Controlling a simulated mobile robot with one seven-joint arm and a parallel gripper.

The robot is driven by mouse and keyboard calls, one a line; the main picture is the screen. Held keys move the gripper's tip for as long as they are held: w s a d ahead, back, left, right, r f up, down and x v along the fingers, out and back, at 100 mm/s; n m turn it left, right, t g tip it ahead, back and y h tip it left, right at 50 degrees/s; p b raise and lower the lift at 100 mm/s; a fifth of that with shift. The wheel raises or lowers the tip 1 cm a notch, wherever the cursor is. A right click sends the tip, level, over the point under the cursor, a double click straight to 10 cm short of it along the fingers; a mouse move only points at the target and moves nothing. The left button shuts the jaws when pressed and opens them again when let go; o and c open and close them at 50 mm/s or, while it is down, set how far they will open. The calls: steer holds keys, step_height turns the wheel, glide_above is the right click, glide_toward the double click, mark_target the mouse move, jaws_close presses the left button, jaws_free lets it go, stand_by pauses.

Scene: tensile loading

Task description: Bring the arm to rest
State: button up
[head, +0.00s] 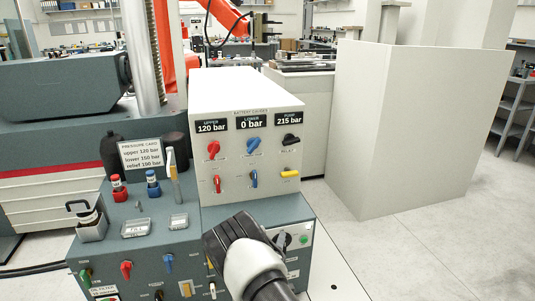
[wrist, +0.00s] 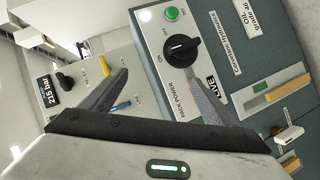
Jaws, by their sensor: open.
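My gripper (wrist: 157,82) is open and empty in the wrist view, with its two dark fingers spread apart. Its fingers point toward the pack power panel, which has a black rotary knob (wrist: 183,48) and a green button (wrist: 171,14). The right fingertip overlaps the panel just below the knob; whether it touches cannot be told. In the head view my arm (head: 255,262) comes up from the bottom centre, in front of the teal console (head: 165,262). Its dark end partly covers the pack power panel, and the fingers cannot be made out there.
The white gauge box (head: 247,100) reads upper 120, lower 0 and pump 215 bar. A pressure card (head: 141,154), red and blue fittings, and small trays stand on the console's left. A tall pale cabinet (head: 405,125) stands at right; clear floor (head: 445,250) lies before it.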

step_height(320, 180, up, 17)
steer(key=m+g+y, duration=0.2)
steer(key=m+g, duration=0.1)
steer(key=m, duration=0.2)
steer(key=s+d+r+m+g+y, duration=0.1)
steer(key=s+r, duration=0.4)
steer(key=r, duration=0.3)
steer(key=s+d+r+m+g+y, duration=0.1)
steer(key=s+d+r, duration=0.1)
steer(key=s+r, duration=0.35)
steer(key=s+d+r+m+g, duration=0.1)
steer(key=s+d+r, duration=0.2)
steer(key=s, duration=0.8)
steer(key=s+d+r+m+g+h, duration=0.1)
steer(key=s+d+r+m+g, duration=0.2)
steer(key=s, duration=0.7)
steer(key=s+d+r, duration=0.3)
steer(key=s+r, duration=0.1)
steer(key=s, duration=0.7)
step_height(320, 180, up, 28)
steer(key=p, duration=2.8)
steer(key=shift+w+a, duration=0.25)
steer(key=shift+a+f, duration=0.1)
steer(key=shift+f, duration=0.05)
